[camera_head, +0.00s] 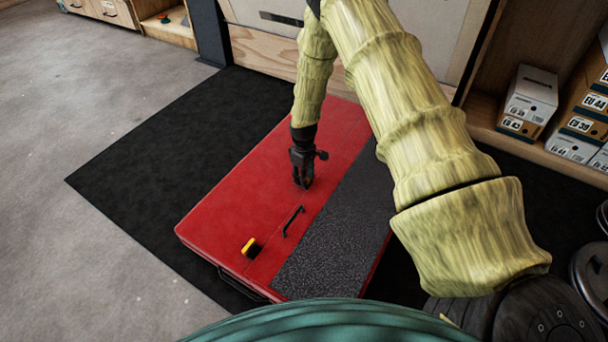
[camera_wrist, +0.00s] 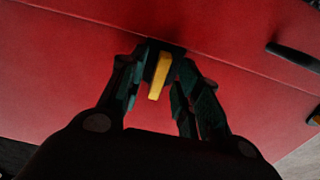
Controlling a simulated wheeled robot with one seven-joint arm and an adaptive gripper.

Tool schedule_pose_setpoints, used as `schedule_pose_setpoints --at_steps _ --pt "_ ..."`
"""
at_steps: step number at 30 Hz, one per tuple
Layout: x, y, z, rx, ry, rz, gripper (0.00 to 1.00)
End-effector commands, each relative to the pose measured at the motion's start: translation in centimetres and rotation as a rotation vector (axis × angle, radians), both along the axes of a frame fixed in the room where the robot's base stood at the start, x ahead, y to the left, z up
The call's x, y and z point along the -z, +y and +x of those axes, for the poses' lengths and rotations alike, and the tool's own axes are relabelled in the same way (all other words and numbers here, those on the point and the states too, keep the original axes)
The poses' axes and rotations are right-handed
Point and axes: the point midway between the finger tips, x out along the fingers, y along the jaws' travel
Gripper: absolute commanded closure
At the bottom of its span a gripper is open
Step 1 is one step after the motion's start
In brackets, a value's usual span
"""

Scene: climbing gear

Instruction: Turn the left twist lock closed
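A twist lock (camera_wrist: 159,75) with a yellow knob on a black base sits at the seam of a red case in the wrist view. Its knob points across the seam, slightly tilted. My gripper (camera_wrist: 158,92) is open, with one finger on each side of the knob and gaps visible beside it. In the head view my gripper (camera_head: 303,184) reaches down to the case and hides this lock. A second yellow twist lock (camera_head: 249,247) shows nearer the front edge; its yellow also shows at the wrist view's right edge (camera_wrist: 314,119).
The red case (camera_head: 225,208) lies on a black mat (camera_head: 150,165). A black handle (camera_head: 292,221) stands between the locks, and a dark textured panel (camera_head: 325,240) covers the case's right side. Shoe boxes (camera_head: 528,103) fill shelves at right. Grey floor at left is clear.

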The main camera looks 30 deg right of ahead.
Motion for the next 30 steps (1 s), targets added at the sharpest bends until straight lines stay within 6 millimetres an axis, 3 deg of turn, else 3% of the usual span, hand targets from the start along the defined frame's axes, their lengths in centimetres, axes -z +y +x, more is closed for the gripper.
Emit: schedule_pose_setpoints --at_steps 4,9,22,30 --pt "-0.03 -0.02 -0.03 0.0 0.0 0.001 0.71" --pt "-0.03 -0.02 -0.03 0.0 0.0 0.001 1.0" --pt "-0.28 0.04 -0.06 0.04 0.001 0.0 1.0" --pt "-0.56 0.13 -0.14 0.202 0.002 -0.001 1.0"
